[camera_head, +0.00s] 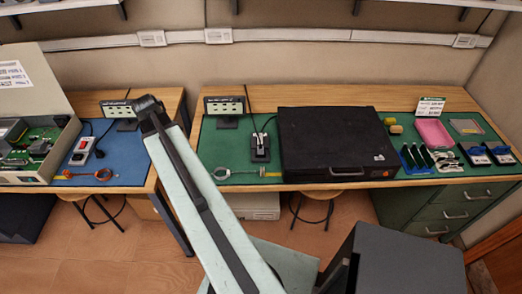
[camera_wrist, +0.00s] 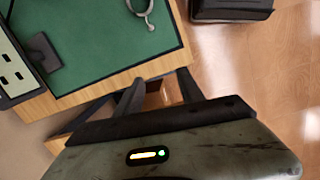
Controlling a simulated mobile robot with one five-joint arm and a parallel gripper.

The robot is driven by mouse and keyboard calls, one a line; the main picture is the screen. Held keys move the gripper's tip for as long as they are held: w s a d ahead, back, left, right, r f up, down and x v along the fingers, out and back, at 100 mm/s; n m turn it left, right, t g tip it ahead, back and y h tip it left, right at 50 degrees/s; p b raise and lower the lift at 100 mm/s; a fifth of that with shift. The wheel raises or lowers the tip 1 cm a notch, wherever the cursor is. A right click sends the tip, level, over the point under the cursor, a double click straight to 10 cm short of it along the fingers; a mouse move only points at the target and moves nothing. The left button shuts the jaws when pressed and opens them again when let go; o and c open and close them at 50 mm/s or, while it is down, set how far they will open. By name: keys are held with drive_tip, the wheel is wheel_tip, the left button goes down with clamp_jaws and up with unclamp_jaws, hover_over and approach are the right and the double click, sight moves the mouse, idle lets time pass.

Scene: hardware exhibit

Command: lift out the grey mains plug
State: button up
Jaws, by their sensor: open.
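A light power strip (camera_head: 82,150) with a red switch lies on the blue mat of the left bench. A small dark plug-like piece (camera_head: 99,153) with a black cord sits at its right end. I cannot tell its exact colour or how deep it is seated. My gripper (camera_wrist: 160,78) is open and empty in the wrist view, its two dark fingers apart over a wooden bench edge. No plug shows between them. In the head view my arm reaches up between the benches, and its fingers cannot be made out.
The right bench's green mat (camera_head: 216,151) holds a black case (camera_head: 330,140), a pink tray (camera_head: 434,133) and small tools. An open cabinet (camera_head: 40,118) with circuit boards stands at far left. A orange-handled ring tool (camera_head: 103,174) lies near the blue mat's front.

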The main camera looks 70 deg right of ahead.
drive_tip(key=s+d+n+g, duration=0.1)
drive_tip(key=s+d, duration=1.2)
approach(260, 147)
drive_tip(key=f, duration=0.1)
drive_tip(key=shift+n+g, duration=0.3)
drive_tip(key=shift+n, duration=0.1)
drive_tip(key=b+x, duration=0.8)
drive_tip(key=shift+w+a+f, duration=0.1)
drive_tip(key=shift+w+f, duration=0.05)
clamp_jaws()
